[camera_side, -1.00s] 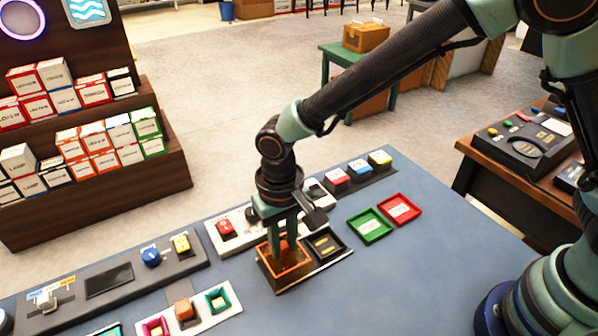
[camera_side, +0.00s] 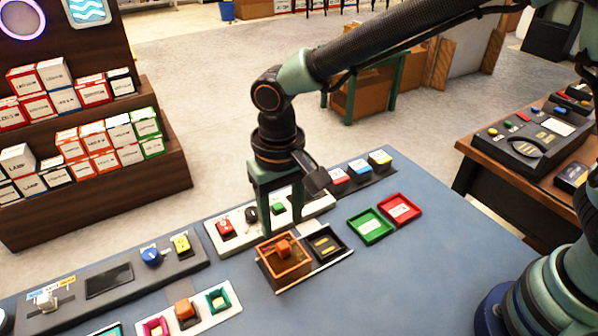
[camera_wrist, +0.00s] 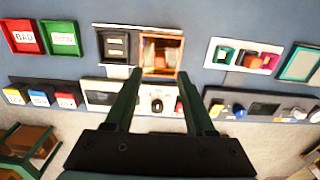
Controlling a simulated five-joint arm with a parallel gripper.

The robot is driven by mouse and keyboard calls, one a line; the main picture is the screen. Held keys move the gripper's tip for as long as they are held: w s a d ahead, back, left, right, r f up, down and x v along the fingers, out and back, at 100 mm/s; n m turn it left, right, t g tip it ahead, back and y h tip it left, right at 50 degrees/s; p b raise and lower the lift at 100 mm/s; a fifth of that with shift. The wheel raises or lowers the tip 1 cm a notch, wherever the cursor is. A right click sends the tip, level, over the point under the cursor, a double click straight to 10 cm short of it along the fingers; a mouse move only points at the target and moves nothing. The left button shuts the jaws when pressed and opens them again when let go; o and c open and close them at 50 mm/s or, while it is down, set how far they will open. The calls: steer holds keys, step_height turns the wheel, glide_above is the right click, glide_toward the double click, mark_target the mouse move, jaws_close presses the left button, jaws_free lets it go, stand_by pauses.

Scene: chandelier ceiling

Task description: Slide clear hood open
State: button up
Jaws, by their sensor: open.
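An orange-framed box (camera_side: 290,271) with see-through walls stands on the blue counter; I take it to be the clear hood. A small orange block (camera_side: 284,247) shows at its top or inside; I cannot tell which. In the wrist view the orange frame (camera_wrist: 161,74) lies at top centre, just beyond my fingertips. A black tray-like piece with yellow marks (camera_side: 325,243) adjoins it on the right. My gripper (camera_side: 283,227) is open, fingers pointing down, beside the box on its far side. Nothing is between the fingers (camera_wrist: 160,75). Whether a finger touches the box is unclear.
Behind the box is a white panel with a red button (camera_side: 225,228), a black knob (camera_wrist: 156,105) and a green button (camera_side: 278,208). Green (camera_side: 370,226) and red (camera_side: 399,209) trays sit to the right. The counter's front right is clear.

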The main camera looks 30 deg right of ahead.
step_height(320, 180, up, 6)
steer(key=shift+f, duration=0.15)
stand_by(0.3)
step_height(320, 180, up, 5)
glide_above(284, 246)
stand_by(0.5)
jaws_close()
stand_by(1.4)
